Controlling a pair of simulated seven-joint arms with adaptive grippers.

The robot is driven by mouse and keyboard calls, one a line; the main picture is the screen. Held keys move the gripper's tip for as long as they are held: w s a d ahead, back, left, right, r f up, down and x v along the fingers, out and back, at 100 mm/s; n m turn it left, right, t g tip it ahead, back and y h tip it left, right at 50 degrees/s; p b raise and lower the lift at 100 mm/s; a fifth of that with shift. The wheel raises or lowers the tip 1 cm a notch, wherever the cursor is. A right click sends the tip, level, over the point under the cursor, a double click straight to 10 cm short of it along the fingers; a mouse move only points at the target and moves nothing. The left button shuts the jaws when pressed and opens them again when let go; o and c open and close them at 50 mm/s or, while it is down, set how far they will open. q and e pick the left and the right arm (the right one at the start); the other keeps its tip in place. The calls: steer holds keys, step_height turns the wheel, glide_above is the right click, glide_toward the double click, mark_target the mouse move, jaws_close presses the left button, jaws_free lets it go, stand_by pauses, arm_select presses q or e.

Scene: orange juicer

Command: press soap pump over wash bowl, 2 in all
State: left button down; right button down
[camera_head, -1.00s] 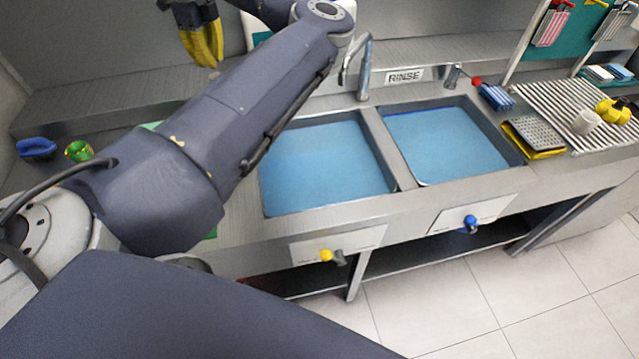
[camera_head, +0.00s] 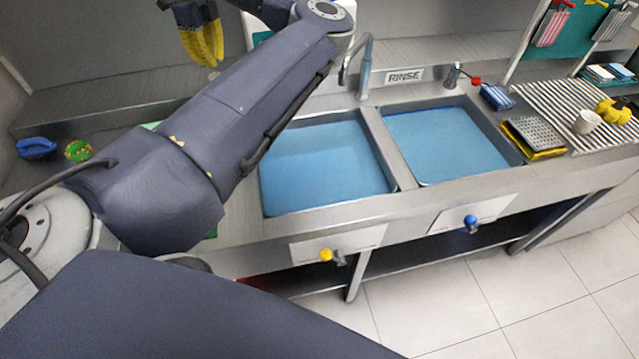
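The sink has two bowls of blue water. The left bowl (camera_head: 322,163) is partly covered by my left arm; I take it as the wash bowl, since the RINSE sign (camera_head: 404,75) stands behind the right bowl (camera_head: 447,143). My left gripper (camera_head: 205,46), with yellow fingers, is at the top left, beyond the left bowl and above the back of the counter. Its fingers overlap in this view, so its opening cannot be told. No soap pump can be made out clearly. A white and green thing (camera_head: 254,38) is mostly hidden behind my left arm.
A tap (camera_head: 365,68) rises behind the left bowl. A blue brush-like thing (camera_head: 36,148) and a green and yellow thing (camera_head: 78,151) lie at the left. Sponges, a grater-like plate (camera_head: 535,132), a white cup (camera_head: 587,122) and a striped drainboard (camera_head: 565,100) are at the right.

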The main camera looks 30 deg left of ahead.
mark_target(215, 75)
arm_select(q)
steer(key=shift+f, duration=0.15)
steer(key=shift+f, duration=1.5)
steer(key=shift+f, duration=0.9)
steer(key=shift+r, duration=2.5)
steer(key=shift+f, duration=0.1)
